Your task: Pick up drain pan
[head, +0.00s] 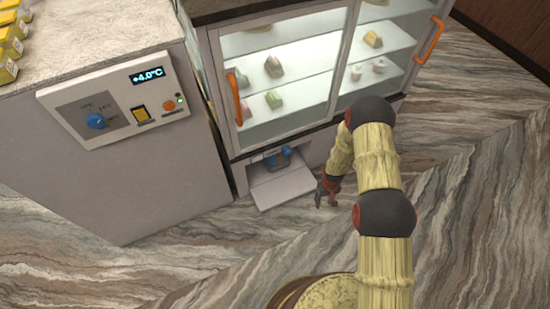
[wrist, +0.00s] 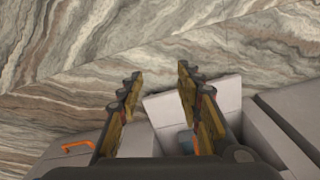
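A small blue-grey object (head: 278,160), perhaps the drain pan, sits inside the low opening at the foot of the glass display cabinet. A pale flap (head: 285,188) lies folded down in front of that opening. My gripper (head: 328,190) hangs just right of the flap, low near the floor. In the wrist view my gripper (wrist: 160,75) is open, with nothing between its fingers. The flap (wrist: 165,106) shows beyond the fingers there, and a bit of the blue object (wrist: 186,140) shows beside the right finger. The rest of it is hidden.
The glass cabinet (head: 285,45) has orange door handles (head: 234,97) and sweets on lit shelves. A grey counter (head: 130,190) with a control panel (head: 120,100) stands to the left. The marbled floor (head: 230,255) in front is clear.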

